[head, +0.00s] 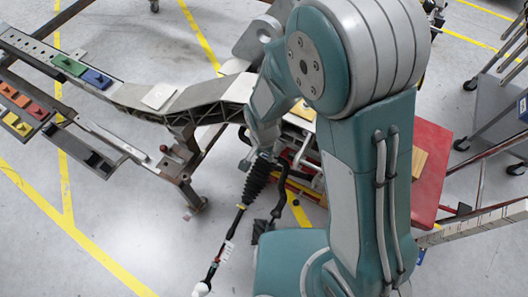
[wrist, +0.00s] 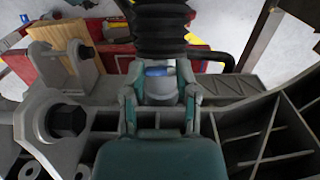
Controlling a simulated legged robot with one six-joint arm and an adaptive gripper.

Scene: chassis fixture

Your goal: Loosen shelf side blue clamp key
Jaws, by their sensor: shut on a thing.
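In the wrist view my gripper (wrist: 160,86) has its two teal-grey fingers on either side of a short grey fitting (wrist: 160,95), shut on it. A small blue piece (wrist: 158,71) shows between the fingertips; I cannot tell whether it is the clamp key. A black ribbed boot (wrist: 158,28) rises just beyond it. In the head view the boot (head: 257,180) hangs below the end of my arm, and the fingers are too small to make out. A blue block (head: 97,78) sits on the left rail, apart from my gripper.
A green block (head: 69,65) sits beside the blue one. A shelf with orange, red and yellow blocks (head: 18,123) is at the left. The grey chassis beam (head: 208,96) runs toward my arm. A red panel (head: 432,170) stands right. A dark bolt (wrist: 66,121) is left of my gripper.

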